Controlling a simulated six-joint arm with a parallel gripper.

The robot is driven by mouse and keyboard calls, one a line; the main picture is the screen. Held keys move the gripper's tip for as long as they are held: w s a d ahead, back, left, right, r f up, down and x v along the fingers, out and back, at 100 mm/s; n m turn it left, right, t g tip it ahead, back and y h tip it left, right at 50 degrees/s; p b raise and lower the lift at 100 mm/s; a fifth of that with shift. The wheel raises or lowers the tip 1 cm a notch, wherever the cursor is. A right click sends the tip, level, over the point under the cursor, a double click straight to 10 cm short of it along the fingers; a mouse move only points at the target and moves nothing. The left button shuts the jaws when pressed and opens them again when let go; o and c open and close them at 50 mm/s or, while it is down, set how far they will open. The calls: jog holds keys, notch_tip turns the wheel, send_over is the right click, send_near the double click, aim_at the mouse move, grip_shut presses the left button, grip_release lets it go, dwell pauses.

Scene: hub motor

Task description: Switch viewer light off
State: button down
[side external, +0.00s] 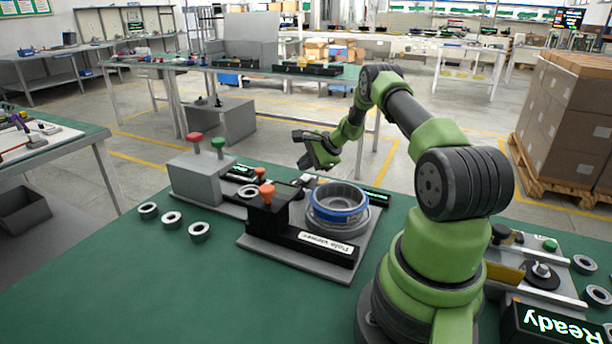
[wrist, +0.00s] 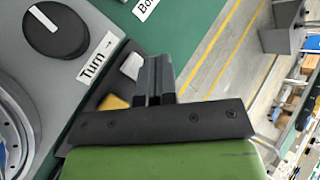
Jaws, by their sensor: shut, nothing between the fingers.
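The black viewer unit (side external: 300,238), labelled "Pola viewer", stands on a grey plate on the green table in the side view. It carries an orange-topped part (side external: 267,194). A grey ring-shaped housing with a blue band (side external: 338,203) sits beside it. My gripper (side external: 301,148) is above and behind these parts, apart from them; its fingers (wrist: 152,75) are shut and empty in the wrist view. Just left of the fingers are a white piece (wrist: 131,66) and a yellow piece (wrist: 113,102) on a dark surface. I cannot tell whether the viewer light is lit.
A black knob with a white mark (wrist: 56,29) sits beside a "Turn" label (wrist: 96,58). A grey box (side external: 204,180) with red and green knobs stands left of the viewer. Loose rings (side external: 172,219) lie on the table's left. The front table area is clear.

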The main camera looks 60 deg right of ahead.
aim_at(303, 179)
jog(key=shift+a+r, duration=0.2)
jog(key=shift+r, duration=1.05)
jog(key=shift+a+r, duration=0.15)
jog(key=shift+r, duration=1.05)
jog(key=shift+w+a+r, duration=0.15)
jog(key=shift+a+r, duration=0.05)
jog(key=shift+r, duration=0.1)
jog(key=s+a+r+n+g+y, duration=0.15)
jog(key=a+r+n, duration=0.85)
jog(key=a+r, duration=1.1)
jog(key=s+a+n, duration=1)
jog(key=s+a, duration=0.3)
jog(key=s, duration=0.5)
jog(key=shift+s+a+r, duration=0.2)
jog(key=shift+a+r, duration=0.1)
